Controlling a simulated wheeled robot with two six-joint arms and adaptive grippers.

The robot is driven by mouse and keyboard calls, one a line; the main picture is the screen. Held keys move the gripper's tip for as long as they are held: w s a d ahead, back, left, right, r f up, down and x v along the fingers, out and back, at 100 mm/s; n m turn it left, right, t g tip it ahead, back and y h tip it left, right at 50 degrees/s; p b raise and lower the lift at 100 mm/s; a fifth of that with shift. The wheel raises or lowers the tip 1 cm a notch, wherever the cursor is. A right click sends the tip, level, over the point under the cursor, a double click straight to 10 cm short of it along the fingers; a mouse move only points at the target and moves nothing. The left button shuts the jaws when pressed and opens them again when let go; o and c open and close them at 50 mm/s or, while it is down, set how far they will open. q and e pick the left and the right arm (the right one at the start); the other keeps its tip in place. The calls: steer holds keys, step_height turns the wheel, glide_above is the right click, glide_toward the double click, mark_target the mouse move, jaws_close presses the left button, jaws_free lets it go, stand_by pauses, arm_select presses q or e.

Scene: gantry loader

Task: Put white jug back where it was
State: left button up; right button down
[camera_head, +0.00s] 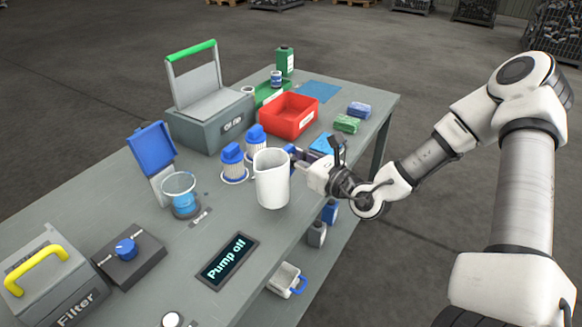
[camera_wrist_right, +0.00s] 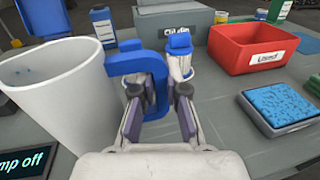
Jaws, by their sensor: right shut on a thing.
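The white jug (camera_head: 272,180) is upright near the middle of the grey table in the head view. Its blue handle (camera_wrist_right: 138,68) shows in the right wrist view, with the white body (camera_wrist_right: 55,95) at the left. My right gripper (camera_head: 300,168) reaches in from the right and is shut on the jug's blue handle. In the right wrist view my right gripper (camera_wrist_right: 160,100) has its fingers around the handle. I cannot tell whether the jug's base touches the table. My left gripper is not in view.
Two blue-capped filters (camera_head: 232,160) stand just behind the jug. A red bin (camera_head: 288,128), a clear beaker with blue liquid (camera_head: 182,200) and a "Pump off" display (camera_head: 227,262) are around it. A blue pad on a dark tray (camera_wrist_right: 282,108) lies right of the gripper.

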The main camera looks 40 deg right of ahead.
steer(key=f, duration=0.1)
steer(key=w+f+b, duration=0.1)
steer(key=d+f, duration=0.1)
steer(key=f, duration=0.1)
steer(key=shift+w+b, duration=0.4)
steer(key=shift+r, duration=0.15)
steer(key=c, duration=1.6)
jaws_free()
steer(key=o, duration=0.4)
